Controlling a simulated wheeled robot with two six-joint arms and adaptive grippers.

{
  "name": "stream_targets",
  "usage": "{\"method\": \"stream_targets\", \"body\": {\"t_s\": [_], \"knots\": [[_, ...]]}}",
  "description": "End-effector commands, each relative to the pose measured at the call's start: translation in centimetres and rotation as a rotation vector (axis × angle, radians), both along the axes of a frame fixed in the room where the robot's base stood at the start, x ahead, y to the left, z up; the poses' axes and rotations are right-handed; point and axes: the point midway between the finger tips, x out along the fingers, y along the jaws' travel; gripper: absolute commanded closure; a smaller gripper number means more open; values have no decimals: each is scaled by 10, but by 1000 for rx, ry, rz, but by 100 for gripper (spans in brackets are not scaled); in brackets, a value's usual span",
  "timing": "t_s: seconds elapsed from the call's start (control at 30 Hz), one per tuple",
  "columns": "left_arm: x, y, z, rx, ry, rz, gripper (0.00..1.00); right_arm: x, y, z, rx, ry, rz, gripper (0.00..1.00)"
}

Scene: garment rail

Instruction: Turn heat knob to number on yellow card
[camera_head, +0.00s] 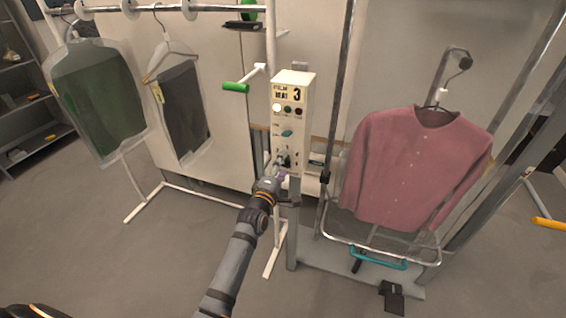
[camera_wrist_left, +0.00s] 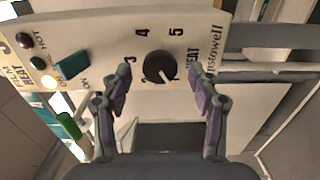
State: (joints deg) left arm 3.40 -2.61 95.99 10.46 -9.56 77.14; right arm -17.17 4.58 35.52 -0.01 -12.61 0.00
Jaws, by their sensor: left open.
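The heat knob (camera_wrist_left: 158,67) is a round black dial on a cream control box (camera_head: 292,120), with the numbers 3, 4 and 5 around it in the wrist view. Its pointer direction is hard to make out. In the head view my left gripper (camera_head: 283,164) is at the lower front of the box and partly hides the knob. My right gripper is not in view.
A teal switch (camera_wrist_left: 72,65) and a lit white lamp (camera_wrist_left: 50,82) sit beside the knob on the panel. A pink cardigan (camera_head: 415,165) hangs to the right in a metal frame. Bagged garments (camera_head: 95,100) hang at left. A green-handled lever (camera_head: 235,87) juts out left of the box.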

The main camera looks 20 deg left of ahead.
Motion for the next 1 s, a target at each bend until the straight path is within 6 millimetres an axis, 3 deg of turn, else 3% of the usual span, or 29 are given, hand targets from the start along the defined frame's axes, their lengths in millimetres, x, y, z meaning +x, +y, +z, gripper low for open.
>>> {"method": "stream_targets", "body": {"t_s": [0.13, 0.43, 0.8, 1.0], "knots": [[14, 0, 0, 1, 1, 0, 39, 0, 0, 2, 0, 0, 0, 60], [16, 0, -1, 1, 1, 0, 40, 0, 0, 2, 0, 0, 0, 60], [16, 0, -1, 1, 2, 0, 91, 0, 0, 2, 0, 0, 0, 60], [16, 0, -1, 11, 2, 0, 93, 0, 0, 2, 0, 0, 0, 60]]}}
